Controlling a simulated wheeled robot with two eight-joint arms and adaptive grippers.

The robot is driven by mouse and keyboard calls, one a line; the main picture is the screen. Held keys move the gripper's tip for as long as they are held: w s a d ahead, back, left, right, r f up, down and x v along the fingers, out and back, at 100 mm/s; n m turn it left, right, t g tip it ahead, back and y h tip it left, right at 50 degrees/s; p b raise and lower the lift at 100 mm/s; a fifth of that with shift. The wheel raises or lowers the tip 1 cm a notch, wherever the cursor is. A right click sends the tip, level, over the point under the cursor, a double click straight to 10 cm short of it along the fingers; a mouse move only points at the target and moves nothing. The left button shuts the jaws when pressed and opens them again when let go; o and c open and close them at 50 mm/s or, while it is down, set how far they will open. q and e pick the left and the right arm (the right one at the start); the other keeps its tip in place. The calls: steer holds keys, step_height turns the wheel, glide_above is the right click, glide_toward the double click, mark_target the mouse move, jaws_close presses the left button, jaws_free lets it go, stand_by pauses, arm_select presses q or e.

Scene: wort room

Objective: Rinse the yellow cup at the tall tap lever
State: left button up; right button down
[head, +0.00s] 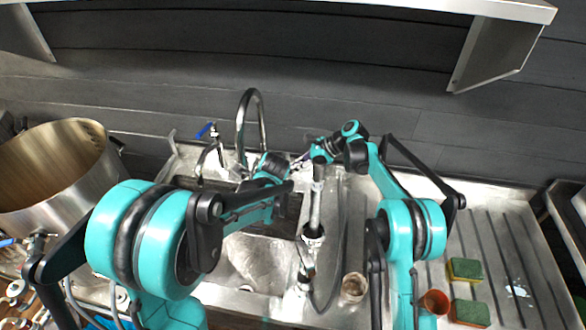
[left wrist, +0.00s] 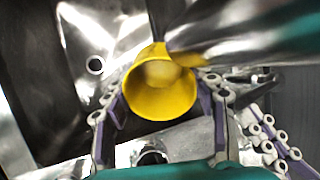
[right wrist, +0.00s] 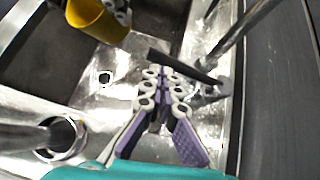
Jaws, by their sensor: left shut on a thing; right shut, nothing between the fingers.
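The yellow cup (left wrist: 160,92) sits between the fingers of my left gripper (left wrist: 165,100), mouth facing the left wrist camera, with a metal spout (left wrist: 230,35) across its upper right edge. The cup also shows at the top left of the right wrist view (right wrist: 98,18); it is hidden in the head view. The tall tap (head: 250,110) arches behind the sink. My right gripper (right wrist: 163,75) is shut and empty, its fingertips close to a dark tap lever (right wrist: 185,65); I cannot tell whether they touch. No water stream is clearly visible.
The steel sink (head: 255,262) lies below, with a spray hose column (head: 315,200) in front. A blue-handled tap (head: 205,131) and a large pot (head: 60,165) stand left. Sponges (head: 465,268) and a brown cup (head: 435,302) are on the right drainboard.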

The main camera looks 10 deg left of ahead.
steer(key=shift+d, duration=0.15)
steer(key=d+r, duration=0.5)
steer(key=d, duration=0.6)
steer(key=shift+w+d+r, duration=0.15)
steer(key=shift+d+r, duration=0.05)
steer(key=shift+r, duration=0.1)
arm_select(q)
steer(key=shift+s, duration=0.1)
steer(key=s+d, duration=0.5)
steer(key=d, duration=0.1)
steer(key=shift+s, duration=0.15)
stand_by(0.3)
stand_by(1.0)
